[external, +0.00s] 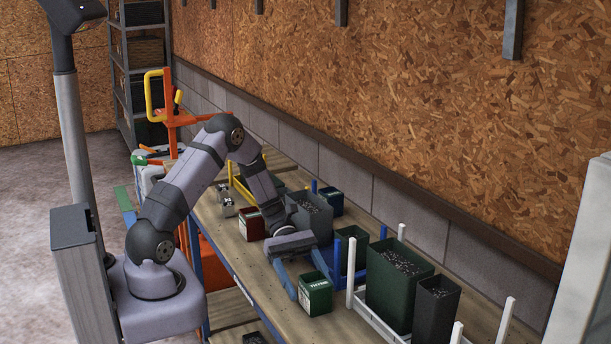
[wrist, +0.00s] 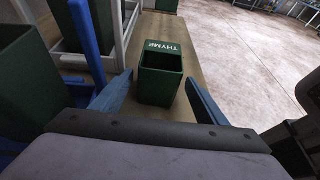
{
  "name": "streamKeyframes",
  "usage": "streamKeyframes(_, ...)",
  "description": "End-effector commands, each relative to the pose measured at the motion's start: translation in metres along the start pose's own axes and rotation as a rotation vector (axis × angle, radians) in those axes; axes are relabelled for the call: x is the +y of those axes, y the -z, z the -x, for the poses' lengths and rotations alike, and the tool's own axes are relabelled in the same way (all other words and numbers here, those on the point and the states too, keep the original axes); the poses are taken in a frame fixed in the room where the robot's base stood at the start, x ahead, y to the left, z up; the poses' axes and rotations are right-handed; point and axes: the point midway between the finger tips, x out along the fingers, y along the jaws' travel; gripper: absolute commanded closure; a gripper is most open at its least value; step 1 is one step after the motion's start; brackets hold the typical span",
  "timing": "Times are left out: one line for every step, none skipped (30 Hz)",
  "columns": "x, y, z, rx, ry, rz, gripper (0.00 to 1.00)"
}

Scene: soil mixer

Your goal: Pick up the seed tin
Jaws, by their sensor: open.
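A small dark green tin with a white THYME label (external: 315,299) stands upright on the workbench, near its front edge. In the wrist view the same tin (wrist: 160,88) is open-topped, with its labelled face at the far side. My gripper (external: 310,284) has its blue fingers spread and pointing toward the tin. In the wrist view my gripper (wrist: 159,77) has one finger on each side of the tin, with visible gaps. Nothing is held.
A big green bin (external: 393,299) and a dark bin (external: 435,308) stand in a white-posted rack at right. A blue-posted rack (wrist: 84,38) is close to my left finger.

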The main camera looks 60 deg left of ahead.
Motion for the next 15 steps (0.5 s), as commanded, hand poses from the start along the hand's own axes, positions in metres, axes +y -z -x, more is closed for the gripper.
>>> streamKeyframes(0.0,-0.001,-0.003,-0.001,0.002,0.001,0.33)
streamKeyframes(-0.001,-0.002,-0.004,-0.001,0.003,0.001,0.33)
streamKeyframes(-0.001,-0.002,-0.007,-0.001,0.003,0.002,0.33)
streamKeyframes(-0.001,-0.002,-0.01,-0.001,0.003,0.002,0.33)
streamKeyframes(0.0,-0.002,-0.013,-0.001,0.003,0.001,0.33)
streamKeyframes(0.0,-0.003,-0.016,-0.001,0.003,0.0,0.33)
streamKeyframes(0.0,-0.003,-0.018,-0.001,0.003,0.0,0.33)
streamKeyframes(0.0,-0.002,-0.019,-0.001,0.002,0.0,0.33)
streamKeyframes(0.0,-0.002,-0.02,0.0,0.002,0.001,0.33)
streamKeyframes(0.0,-0.001,-0.02,0.0,0.001,0.001,0.33)
streamKeyframes(0.0,-0.001,-0.02,0.0,0.001,0.001,0.33)
streamKeyframes(0.0,-0.001,-0.021,0.0,0.001,0.001,0.33)
streamKeyframes(0.0,-0.002,-0.022,0.0,0.002,0.001,0.33)
streamKeyframes(0.0,-0.003,-0.024,0.0,0.002,0.001,0.33)
streamKeyframes(0.0,-0.004,-0.027,-0.001,0.003,0.002,0.33)
